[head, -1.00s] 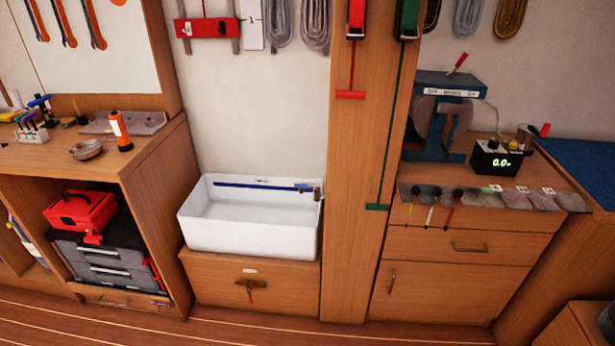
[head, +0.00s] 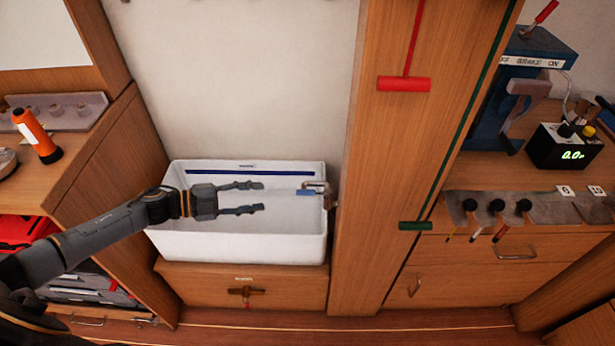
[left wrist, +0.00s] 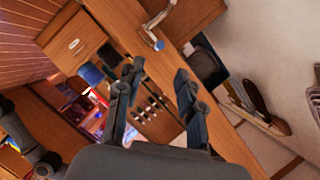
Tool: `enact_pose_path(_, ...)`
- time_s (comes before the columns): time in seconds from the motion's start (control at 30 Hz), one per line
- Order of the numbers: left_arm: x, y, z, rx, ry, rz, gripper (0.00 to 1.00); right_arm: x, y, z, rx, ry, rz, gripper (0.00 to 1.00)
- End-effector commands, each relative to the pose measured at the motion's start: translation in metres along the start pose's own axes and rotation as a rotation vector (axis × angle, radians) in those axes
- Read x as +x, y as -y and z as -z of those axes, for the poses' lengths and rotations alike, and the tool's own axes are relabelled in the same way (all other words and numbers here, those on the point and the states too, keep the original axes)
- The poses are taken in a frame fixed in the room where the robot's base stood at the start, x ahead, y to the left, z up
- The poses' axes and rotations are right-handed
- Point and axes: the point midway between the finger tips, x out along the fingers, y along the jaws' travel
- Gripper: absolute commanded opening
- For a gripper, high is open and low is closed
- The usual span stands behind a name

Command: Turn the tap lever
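A small metal tap (head: 320,187) sticks out from the wooden post at the right end of the white sink (head: 235,246). A short blue piece (head: 306,192), apparently its lever, points left from it. The tap also shows in the left wrist view (left wrist: 153,22), at the top with its blue tip. My left gripper (head: 256,197) reaches over the sink from the left. Its two fingers are apart and empty, pointing at the tap with a clear gap to the blue piece. They also show in the left wrist view (left wrist: 157,75). My right gripper is not in view.
The wooden post (head: 372,170) stands right beside the tap. A red handle (head: 404,84) and a green handle (head: 415,225) hang on it. A drawer with a T-shaped fitting (head: 245,292) is below the sink. Above the sink is bare wall.

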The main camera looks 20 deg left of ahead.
Motion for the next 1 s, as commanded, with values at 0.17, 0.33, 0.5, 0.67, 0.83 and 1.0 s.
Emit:
enact_pose_path(0.17, 0.020, -0.001, 0.001, 0.003, -0.005, 0.001, 0.37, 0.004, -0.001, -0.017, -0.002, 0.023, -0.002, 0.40)
enact_pose_path(0.33, 0.056, 0.000, 0.000, 0.003, -0.005, 0.003, 0.37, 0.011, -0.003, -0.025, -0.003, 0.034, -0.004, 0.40)
enact_pose_path(0.5, 0.092, -0.001, 0.000, 0.002, -0.004, 0.003, 0.37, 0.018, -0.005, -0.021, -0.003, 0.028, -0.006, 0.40)
enact_pose_path(0.67, 0.118, -0.001, -0.001, 0.001, -0.001, 0.002, 0.37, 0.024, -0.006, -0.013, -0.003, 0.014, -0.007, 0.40)
enact_pose_path(0.83, 0.133, 0.000, -0.001, 0.000, 0.000, 0.001, 0.37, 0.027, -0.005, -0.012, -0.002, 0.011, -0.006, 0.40)
enact_pose_path(1.0, 0.137, 0.000, 0.000, 0.000, 0.001, 0.000, 0.37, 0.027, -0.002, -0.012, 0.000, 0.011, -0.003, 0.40)
